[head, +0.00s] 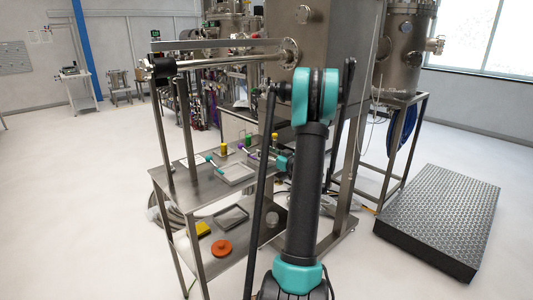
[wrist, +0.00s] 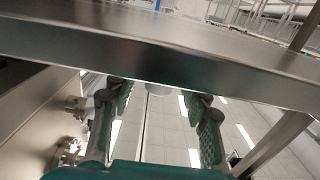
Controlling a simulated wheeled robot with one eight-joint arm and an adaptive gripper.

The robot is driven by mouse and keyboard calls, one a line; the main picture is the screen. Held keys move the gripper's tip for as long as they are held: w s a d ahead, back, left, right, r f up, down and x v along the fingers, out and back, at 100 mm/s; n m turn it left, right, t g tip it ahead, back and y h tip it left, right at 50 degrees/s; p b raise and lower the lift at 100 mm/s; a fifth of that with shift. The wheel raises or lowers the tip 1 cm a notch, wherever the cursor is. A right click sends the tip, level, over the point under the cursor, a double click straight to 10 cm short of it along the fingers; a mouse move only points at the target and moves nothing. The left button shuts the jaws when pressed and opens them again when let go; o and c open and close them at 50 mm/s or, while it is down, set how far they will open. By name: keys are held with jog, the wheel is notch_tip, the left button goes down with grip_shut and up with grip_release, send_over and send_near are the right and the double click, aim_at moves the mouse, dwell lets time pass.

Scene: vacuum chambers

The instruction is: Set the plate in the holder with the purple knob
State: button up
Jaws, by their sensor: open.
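On the cart's upper shelf, a purple knob (head: 240,146) shows at the end of a thin handle. The holder it belongs to is partly hidden behind my arm. A shallow grey square frame (head: 237,174) with a teal-tipped handle (head: 209,158) lies nearer on the same shelf. I cannot tell for sure which piece is the plate. My gripper (wrist: 158,112) is open in the wrist view, with nothing visible between its fingers. A broad steel edge (wrist: 160,50) crosses above it. In the head view my arm mostly hides the gripper beside the upper shelf.
The lower shelf holds a grey tray (head: 231,217), an orange disc (head: 221,248) and a yellow block (head: 203,228). Floor at left is clear.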

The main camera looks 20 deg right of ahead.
jog(key=shift+r, duration=0.15)
jog(key=v, duration=1.2)
